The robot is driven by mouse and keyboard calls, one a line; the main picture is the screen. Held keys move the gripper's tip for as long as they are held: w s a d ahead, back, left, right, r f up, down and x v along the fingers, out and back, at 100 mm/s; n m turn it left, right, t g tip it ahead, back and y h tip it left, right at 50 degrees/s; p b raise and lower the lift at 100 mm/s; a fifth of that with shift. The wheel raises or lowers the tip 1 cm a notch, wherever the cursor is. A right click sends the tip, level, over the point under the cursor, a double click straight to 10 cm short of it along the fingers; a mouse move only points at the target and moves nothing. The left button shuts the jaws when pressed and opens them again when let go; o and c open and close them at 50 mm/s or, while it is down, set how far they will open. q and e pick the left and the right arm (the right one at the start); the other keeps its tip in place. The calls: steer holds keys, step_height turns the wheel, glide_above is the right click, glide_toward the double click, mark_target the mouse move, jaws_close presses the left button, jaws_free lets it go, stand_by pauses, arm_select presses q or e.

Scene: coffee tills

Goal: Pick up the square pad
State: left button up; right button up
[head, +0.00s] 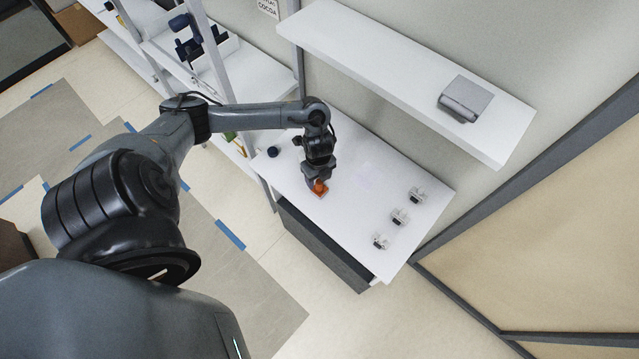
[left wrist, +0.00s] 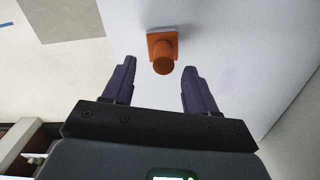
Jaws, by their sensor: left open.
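The square pad (left wrist: 152,34) has an orange upper part with a round orange knob (left wrist: 163,65) and a grey layer along one edge. It rests on the white tabletop (left wrist: 230,40). In the head view the orange pad (head: 320,187) shows just below my left gripper (head: 318,180), partly covered by it. In the left wrist view my left gripper (left wrist: 153,88) is open. Its two dark fingers stand apart, with the knob just beyond and between their tips. Nothing is held. My right gripper is not in view.
Several small metallic items, one of them here (head: 399,216), stand in a row on the right of the table (head: 350,215). A small dark round object (head: 272,152) sits at its left. A wall shelf (head: 400,75) with a grey device (head: 465,98) overhangs behind.

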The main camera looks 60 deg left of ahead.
mark_target(320, 181)
arm_select(q)
steer(key=shift+w+a+f, duration=0.1)
steer(key=shift+f, duration=1)
steer(key=shift+w+f, duration=0.1)
steer(key=shift+f, duration=1)
jaws_close()
steer(key=shift+r, duration=0.2)
